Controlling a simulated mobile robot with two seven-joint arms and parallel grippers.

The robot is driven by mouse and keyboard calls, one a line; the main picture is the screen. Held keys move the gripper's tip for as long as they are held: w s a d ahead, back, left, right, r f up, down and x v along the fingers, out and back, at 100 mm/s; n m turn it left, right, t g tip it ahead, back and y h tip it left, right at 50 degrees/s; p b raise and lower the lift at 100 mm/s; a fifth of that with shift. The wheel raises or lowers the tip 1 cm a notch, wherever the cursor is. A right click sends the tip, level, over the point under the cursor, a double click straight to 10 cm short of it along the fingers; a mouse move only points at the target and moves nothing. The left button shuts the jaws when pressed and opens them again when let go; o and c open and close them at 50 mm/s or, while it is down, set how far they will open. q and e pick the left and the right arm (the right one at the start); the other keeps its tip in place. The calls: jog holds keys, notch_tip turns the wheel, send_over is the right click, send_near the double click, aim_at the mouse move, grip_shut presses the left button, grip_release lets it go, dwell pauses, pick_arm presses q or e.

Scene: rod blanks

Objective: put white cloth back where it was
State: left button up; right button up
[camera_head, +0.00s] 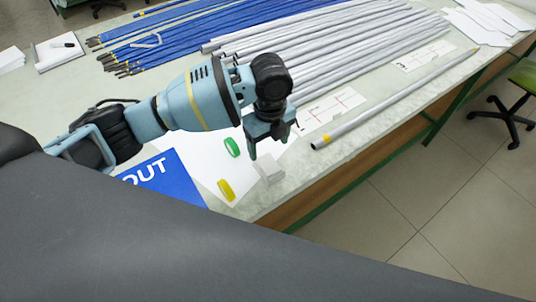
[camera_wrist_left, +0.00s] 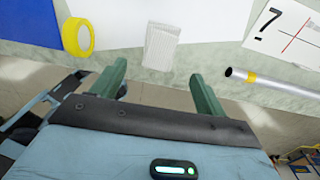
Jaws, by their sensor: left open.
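The white cloth (camera_head: 269,168) is a small folded pad near the front edge of the table, by the corner of a white sheet. It also shows in the left wrist view as a ribbed white cloth (camera_wrist_left: 160,46), lying flat and apart from my fingers. My left gripper (camera_head: 268,150) hangs over the table edge area just above the cloth in the head view. Its two green fingers are spread with nothing between them, and in the left wrist view the gripper (camera_wrist_left: 158,84) has the cloth beyond its fingertips. My right gripper is not in view.
A green tape roll (camera_head: 232,147) and a yellow tape roll (camera_head: 226,190) stand near the cloth. A blue sheet marked OUT (camera_head: 165,182) lies left. A single grey rod (camera_head: 390,105) lies right, and bundled grey rods (camera_head: 330,55) and blue rods (camera_head: 180,35) lie behind.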

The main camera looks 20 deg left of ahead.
pick_arm(q)
jog(key=shift+r, duration=1.8)
